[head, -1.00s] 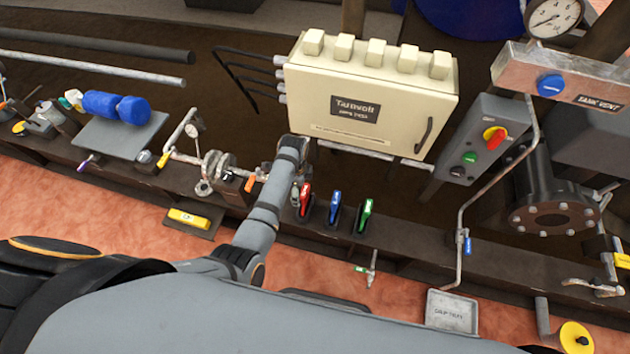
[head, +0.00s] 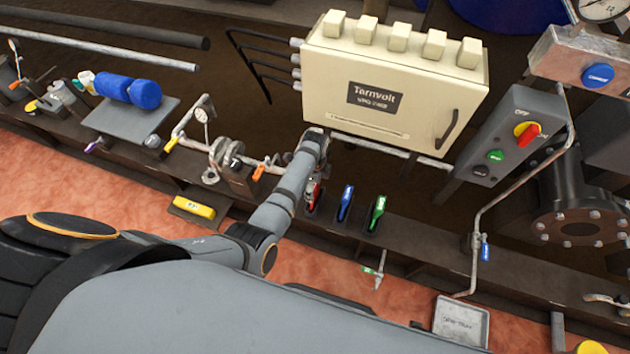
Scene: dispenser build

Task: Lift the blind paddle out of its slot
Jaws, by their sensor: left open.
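A flange pair (head: 226,154) on the grey pipe run stands left of my left forearm, with a flat round ring-ended piece (head: 210,177) low at its side. This looks like the blind paddle in its slot, but it is too small to be sure. My left gripper (head: 312,188) points down beyond my wrist, to the right of the flanges and close to the red handle (head: 311,203). It is open, and my arm partly hides it. Whether it touches the red handle cannot be told. My right gripper is not in view.
A cream Tarnvolt cabinet (head: 400,95) stands behind my wrist. A blue handle (head: 345,203) and a green handle (head: 377,213) stand right of the red one. An orange-handled valve (head: 258,172) sits between flanges and wrist. A drip tray (head: 461,322) lies front right.

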